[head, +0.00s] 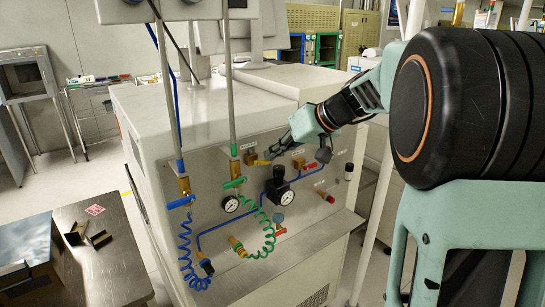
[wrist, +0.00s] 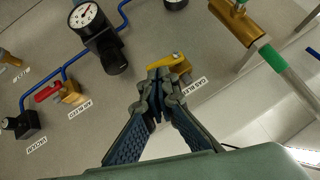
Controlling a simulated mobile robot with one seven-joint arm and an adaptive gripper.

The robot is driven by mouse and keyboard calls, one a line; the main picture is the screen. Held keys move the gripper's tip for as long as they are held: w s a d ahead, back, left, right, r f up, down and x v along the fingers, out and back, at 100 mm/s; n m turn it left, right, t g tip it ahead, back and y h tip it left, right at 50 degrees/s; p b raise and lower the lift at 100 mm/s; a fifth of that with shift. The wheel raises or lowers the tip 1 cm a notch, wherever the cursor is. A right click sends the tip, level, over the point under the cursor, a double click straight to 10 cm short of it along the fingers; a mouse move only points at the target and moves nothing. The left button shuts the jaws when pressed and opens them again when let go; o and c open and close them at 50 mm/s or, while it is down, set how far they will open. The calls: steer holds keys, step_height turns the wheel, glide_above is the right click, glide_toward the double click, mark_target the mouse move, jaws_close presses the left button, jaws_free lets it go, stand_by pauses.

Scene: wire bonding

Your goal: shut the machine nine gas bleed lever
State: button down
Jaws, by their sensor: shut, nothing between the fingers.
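The gas bleed lever (head: 263,163) is a short yellow handle on a small brass valve (head: 250,158) on the machine's front panel. In the head view it points right from the valve, roughly level. In the wrist view the lever (wrist: 164,61) lies across the fingertips, with the GAS BLEED label (wrist: 193,87) beside it. My gripper (head: 270,153) is shut and empty, its tips at the lever's free end. I cannot tell whether they touch it. The fingers (wrist: 158,82) hide part of the lever in the wrist view.
A red lever (wrist: 47,93) on a brass valve sits nearby on the same panel. A black regulator with a gauge (head: 279,190) is below my gripper in the head view. A green-handled pipe valve (head: 234,183) and coiled blue (head: 187,250) and green hoses stand to the left.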

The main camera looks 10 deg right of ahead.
mark_target(274, 169)
steer(key=shift+w+d+f+m+g+y+b, duration=0.2)
steer(key=shift+f+m+g+y+b, duration=0.3)
steer(key=shift+y+b, duration=0.5)
steer(key=shift+d+f, duration=0.1)
steer(key=shift+f, duration=0.05)
steer(key=shift+f+m+y+b, duration=0.3)
steer(key=shift+m+y+b, duration=0.1)
steer(key=shift+y, duration=0.25)
steer(key=shift+f+m+y+b, duration=0.25)
steer(key=shift+m+y, duration=0.15)
steer(key=shift+y, duration=0.25)
steer(key=shift+f+m+y+b, duration=0.4)
steer(key=shift+m+y, duration=0.1)
steer(key=shift+y, duration=0.2)
steer(key=shift+f+m+y+b, duration=0.3)
steer(key=shift+m+y+b, duration=0.1)
steer(key=shift+y, duration=0.1)
steer(key=shift+f+m+g+y+b, duration=0.3)
steer(key=shift+m+y, duration=0.1)
steer(key=shift+y, duration=0.2)
steer(key=shift+s+a+f+m+y+b, duration=0.2)
steer(key=shift+f+m+y+b, duration=0.2)
steer(key=shift+m+y, duration=0.35)
steer(key=shift+w+r, duration=0.1)
steer(key=shift+r, duration=0.05)
